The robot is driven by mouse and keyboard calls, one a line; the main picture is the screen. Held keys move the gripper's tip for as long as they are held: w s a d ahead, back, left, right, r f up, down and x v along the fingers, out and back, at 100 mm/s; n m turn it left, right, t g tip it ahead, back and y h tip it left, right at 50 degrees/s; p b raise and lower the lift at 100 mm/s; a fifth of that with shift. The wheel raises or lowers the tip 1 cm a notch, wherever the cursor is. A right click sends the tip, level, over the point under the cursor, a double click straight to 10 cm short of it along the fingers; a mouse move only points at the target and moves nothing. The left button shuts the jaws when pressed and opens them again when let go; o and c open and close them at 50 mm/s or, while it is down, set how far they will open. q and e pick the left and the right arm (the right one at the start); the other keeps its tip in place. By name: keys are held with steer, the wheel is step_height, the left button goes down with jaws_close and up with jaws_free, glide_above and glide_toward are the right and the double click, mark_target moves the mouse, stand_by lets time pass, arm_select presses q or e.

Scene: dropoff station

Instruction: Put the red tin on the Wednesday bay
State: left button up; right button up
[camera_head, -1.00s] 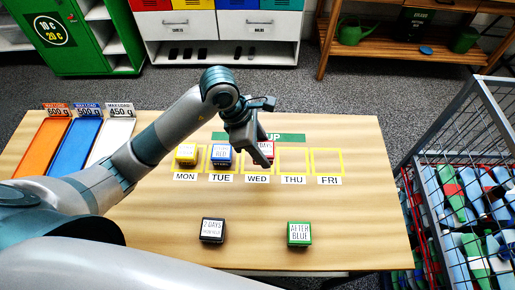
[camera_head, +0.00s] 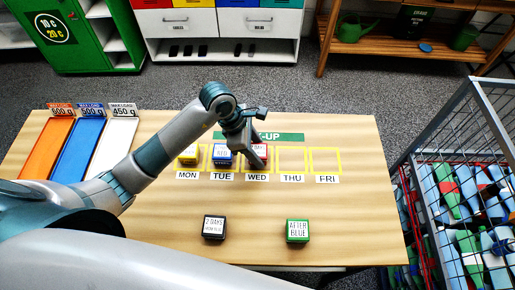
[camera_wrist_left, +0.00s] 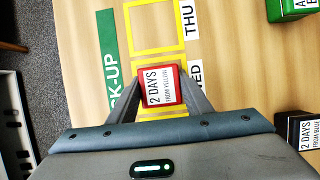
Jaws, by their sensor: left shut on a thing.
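The red tin (camera_head: 261,149) has a white label reading "2 DAYS FROM YELLOW" in the left wrist view (camera_wrist_left: 160,86). My left gripper (camera_head: 253,163) is shut on it, with one finger on each side. The tin is over the Wednesday bay, a yellow outline (camera_wrist_left: 150,115) behind the WED label (camera_head: 257,179). The gripper hides much of tin and bay in the head view. I cannot tell whether the tin touches the table. My right gripper is not in view.
The yellow tin (camera_head: 188,154) is at MON and the blue tin (camera_head: 221,154) at TUE, close left of my gripper. THU (camera_head: 292,161) and FRI (camera_head: 326,161) bays are empty. A black tin (camera_head: 213,227) and a green tin (camera_head: 297,231) stand nearer me.

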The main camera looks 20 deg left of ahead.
arm_select(q)
steer(key=shift+f, duration=0.25)
steer(key=shift+f, duration=0.1)
steer(key=o, duration=1.2)
steer(key=shift+c, duration=0.2)
steer(key=shift+a+r, duration=0.1)
steer(key=shift+r, duration=0.15)
steer(key=b+v, duration=0.4)
steer(key=v, duration=0.7)
steer(key=shift+r, duration=0.3)
